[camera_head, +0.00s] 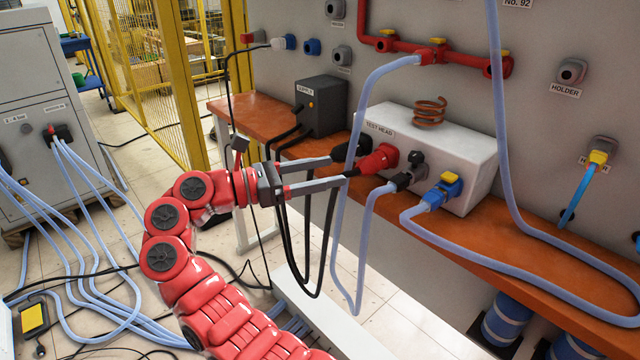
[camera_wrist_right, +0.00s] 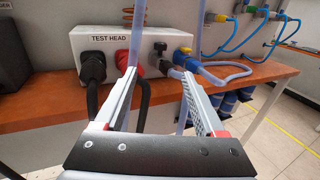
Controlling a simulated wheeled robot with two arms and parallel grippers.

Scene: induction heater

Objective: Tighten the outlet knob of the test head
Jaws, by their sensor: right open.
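The test head (camera_head: 470,155) is a white box on the orange shelf, with a copper coil (camera_head: 430,112) on top. Its front carries a black plug, a red plug (camera_head: 380,159), a dark knob (camera_head: 416,158) above a grey hose fitting (camera_head: 403,181), and a yellow knob (camera_head: 449,178) on a blue fitting. I cannot read which knob is the outlet one. In the right wrist view the dark knob (camera_wrist_right: 160,47) lies ahead, between the finger lines. My right gripper (camera_head: 338,170) is open and empty, apart from the knobs, left of the test head. My left gripper is not in view.
Black cables and pale blue hoses hang off the orange shelf (camera_head: 260,118) around my right gripper. A dark supply box (camera_head: 322,105) stands left of the test head. A red pipe (camera_head: 400,45) runs along the wall above. More hoses cross the shelf at right.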

